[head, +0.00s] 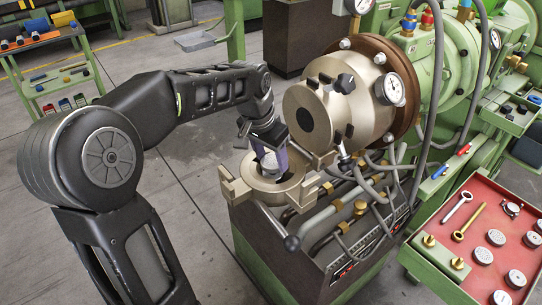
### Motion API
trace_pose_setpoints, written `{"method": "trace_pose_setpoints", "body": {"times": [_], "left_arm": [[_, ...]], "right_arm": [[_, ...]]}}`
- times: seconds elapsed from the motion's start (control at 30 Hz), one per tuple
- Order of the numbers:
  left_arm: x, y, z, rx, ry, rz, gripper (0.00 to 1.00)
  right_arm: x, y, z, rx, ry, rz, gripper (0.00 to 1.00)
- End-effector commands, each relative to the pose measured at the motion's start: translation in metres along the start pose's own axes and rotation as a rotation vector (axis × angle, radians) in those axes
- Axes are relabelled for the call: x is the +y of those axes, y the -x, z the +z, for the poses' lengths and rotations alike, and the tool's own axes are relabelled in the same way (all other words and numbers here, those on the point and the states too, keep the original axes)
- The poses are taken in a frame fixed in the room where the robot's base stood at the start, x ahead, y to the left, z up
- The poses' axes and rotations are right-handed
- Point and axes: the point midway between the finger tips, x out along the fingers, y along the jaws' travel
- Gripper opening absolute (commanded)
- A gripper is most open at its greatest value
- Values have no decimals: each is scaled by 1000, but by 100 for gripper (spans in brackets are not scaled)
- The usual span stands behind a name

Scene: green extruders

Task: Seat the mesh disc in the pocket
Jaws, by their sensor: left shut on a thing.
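My left gripper (266,156) reaches down from above into the bronze ring-shaped holder (238,191), whose round pocket faces up. It is shut on a small pale grey mesh disc (270,165), seen between its purple-grey fingers. The disc looks tilted on edge, at or just above the pocket opening. The fingers and the holder's rim hide part of it, so I cannot tell whether it touches the pocket floor. My right gripper is out of view.
A red tray (475,215) at the right holds several grey discs and two wrenches. A green tool cart (48,75) stands at the far left. Floor is open at left.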

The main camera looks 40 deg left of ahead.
Motion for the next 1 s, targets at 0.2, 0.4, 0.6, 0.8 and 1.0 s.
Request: {"method": "trace_pose_setpoints", "body": {"times": [0.2, 0.4, 0.6, 0.8, 1.0], "left_arm": [[0, -2, 0, 1, 0, 0, 7], [0, -8, 2, 1, 0, 0, 7], [0, -9, 2, 1, 0, 0, 7], [0, -9, 2, 1, 0, 0, 7], [0, -10, 2, 1, 0, 0, 7]], "right_arm": [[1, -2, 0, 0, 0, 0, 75], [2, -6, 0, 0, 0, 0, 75], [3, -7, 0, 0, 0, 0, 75], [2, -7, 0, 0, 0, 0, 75], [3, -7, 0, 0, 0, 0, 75]]}}
